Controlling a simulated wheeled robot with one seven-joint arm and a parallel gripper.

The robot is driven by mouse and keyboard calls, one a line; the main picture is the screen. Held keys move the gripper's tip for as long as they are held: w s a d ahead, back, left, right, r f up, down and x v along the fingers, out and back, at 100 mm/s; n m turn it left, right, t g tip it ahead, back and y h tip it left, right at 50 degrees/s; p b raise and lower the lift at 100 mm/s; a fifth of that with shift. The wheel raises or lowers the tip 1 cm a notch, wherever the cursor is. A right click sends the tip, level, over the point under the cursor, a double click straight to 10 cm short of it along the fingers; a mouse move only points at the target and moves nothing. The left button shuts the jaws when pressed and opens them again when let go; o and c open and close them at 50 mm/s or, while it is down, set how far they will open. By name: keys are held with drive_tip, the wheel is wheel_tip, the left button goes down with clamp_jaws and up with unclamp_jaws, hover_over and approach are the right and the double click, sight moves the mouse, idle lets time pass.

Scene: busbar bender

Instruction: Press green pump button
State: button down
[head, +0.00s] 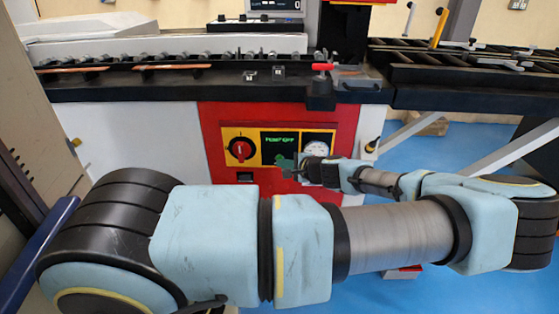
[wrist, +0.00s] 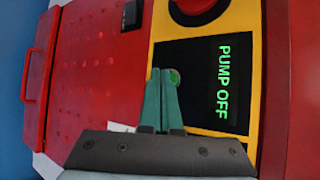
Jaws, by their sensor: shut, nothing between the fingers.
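The green pump button (wrist: 175,77) shows partly in the wrist view, on a black panel face (wrist: 200,60) beside the green words "PUMP OFF". My gripper (wrist: 160,73) is shut and empty. Its teal fingertips overlap the button's edge in the picture and hide part of it. I cannot tell whether they touch it. In the head view my gripper (head: 284,163) is at the lower part of the control panel (head: 267,147), below the display text. The button cannot be made out clearly there.
A red rotary knob (head: 241,149) is left of the display and a round gauge (head: 317,146) is right of it. The red cabinet (head: 211,120) surrounds the panel. The machine's black bench (head: 220,90) runs above.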

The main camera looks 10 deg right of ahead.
drive_tip(key=shift+w, duration=0.15)
idle(0.5)
drive_tip(key=shift+s+a, duration=0.15)
drive_tip(key=shift+s, duration=0.7)
drive_tip(key=shift+s+a+p, duration=0.25)
drive_tip(key=shift+s+p, duration=0.05)
drive_tip(key=shift+s, duration=0.95)
drive_tip(key=shift+s+a+p, duration=0.2)
drive_tip(key=shift+s+p, duration=0.05)
drive_tip(key=shift+s, duration=0.95)
